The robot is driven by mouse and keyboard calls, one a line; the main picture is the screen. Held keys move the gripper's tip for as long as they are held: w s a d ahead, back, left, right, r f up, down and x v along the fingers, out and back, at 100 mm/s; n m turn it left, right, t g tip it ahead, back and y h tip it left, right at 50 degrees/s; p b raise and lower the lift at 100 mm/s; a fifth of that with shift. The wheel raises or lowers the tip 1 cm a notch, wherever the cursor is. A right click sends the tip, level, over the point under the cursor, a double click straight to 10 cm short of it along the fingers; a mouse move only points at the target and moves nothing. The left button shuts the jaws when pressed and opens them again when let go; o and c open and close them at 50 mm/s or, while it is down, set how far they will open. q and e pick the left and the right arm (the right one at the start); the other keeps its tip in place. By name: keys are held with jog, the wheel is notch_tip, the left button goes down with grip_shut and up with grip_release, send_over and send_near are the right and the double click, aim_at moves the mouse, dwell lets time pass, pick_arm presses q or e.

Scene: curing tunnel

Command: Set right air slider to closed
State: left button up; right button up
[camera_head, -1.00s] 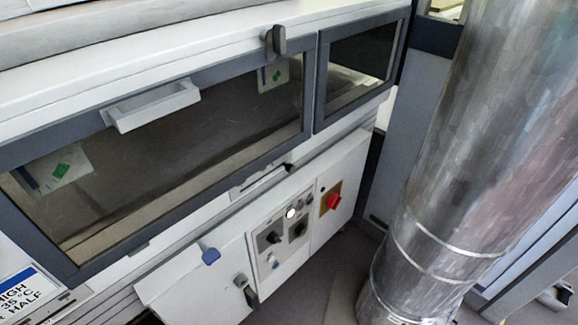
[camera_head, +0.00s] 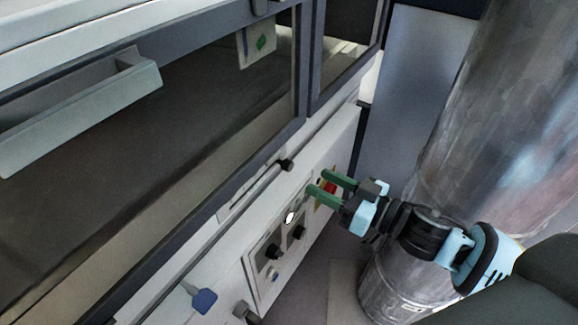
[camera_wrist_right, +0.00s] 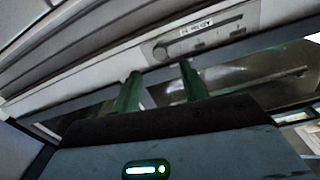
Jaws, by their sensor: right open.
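The right air slider is a dark round knob (camera_head: 286,165) at the right end of a slot in a pale plate (camera_head: 238,203), on the white strip below the large window. My right gripper (camera_head: 317,181) has two green fingers, open and empty. It is right of the knob and apart from it, in front of the control panel's upper right. In the right wrist view the fingertips (camera_wrist_right: 160,71) appear just below the knob. My left gripper is out of view.
The white control panel (camera_head: 262,290) with black knobs and a white button lies below; a red switch (camera_head: 331,187) is partly behind my fingers. A blue handle (camera_head: 203,300) sticks out lower left. A large metal duct (camera_head: 470,130) stands close on the right.

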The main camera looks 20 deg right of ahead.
aim_at(290, 168)
jog(key=shift+p+x, duration=0.45)
jog(key=shift+x, duration=3.4)
grip_shut()
jog(key=shift+s+a, duration=0.1)
